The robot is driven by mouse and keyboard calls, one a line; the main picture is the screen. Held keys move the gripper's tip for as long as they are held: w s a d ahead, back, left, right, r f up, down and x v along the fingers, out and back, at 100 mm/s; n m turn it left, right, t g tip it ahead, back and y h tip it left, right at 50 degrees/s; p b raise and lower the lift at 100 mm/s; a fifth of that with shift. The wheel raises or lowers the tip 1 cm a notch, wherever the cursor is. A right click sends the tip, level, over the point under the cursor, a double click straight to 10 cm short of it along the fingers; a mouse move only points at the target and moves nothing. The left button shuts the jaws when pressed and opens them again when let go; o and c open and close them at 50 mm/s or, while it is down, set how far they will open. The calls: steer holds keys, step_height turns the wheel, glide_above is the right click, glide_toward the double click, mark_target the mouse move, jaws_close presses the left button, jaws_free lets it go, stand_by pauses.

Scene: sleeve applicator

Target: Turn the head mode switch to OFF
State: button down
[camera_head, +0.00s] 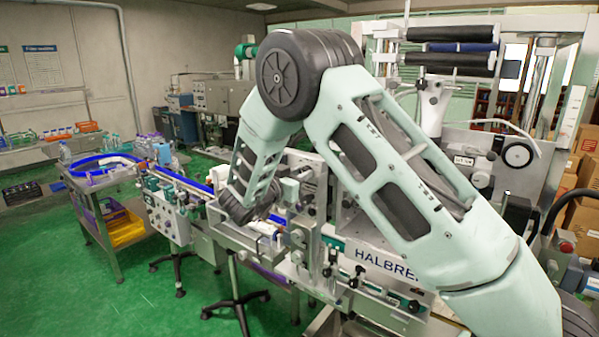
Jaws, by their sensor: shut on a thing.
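My arm reaches over the sleeve applicator (375,258), a grey-white machine with "HALBRE" lettering on its front. The arm bends at a high elbow and comes down to my gripper (279,233), which is small and partly hidden by my wrist. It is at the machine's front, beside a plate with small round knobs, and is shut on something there. The head mode switch cannot be made out separately; the part between the fingers is hidden. The switch's position and any label cannot be read.
A conveyor with a blue guide (187,181) runs left to a round feed table (100,166). A control box (165,219) with several knobs stands beside the conveyor. Cardboard boxes (582,165) are stacked at the right. The green floor (110,290) is clear at front left.

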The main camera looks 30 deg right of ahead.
steer(key=shift+n+p, duration=0.4)
steer(key=shift+n, duration=0.6)
steer(key=c, duration=1.2)
jaws_free()
steer(key=shift+a, duration=0.1)
steer(key=b+v, duration=0.8)
steer(key=v, duration=0.9)
steer(key=shift+a, duration=0.15)
steer(key=shift+s, duration=0.1)
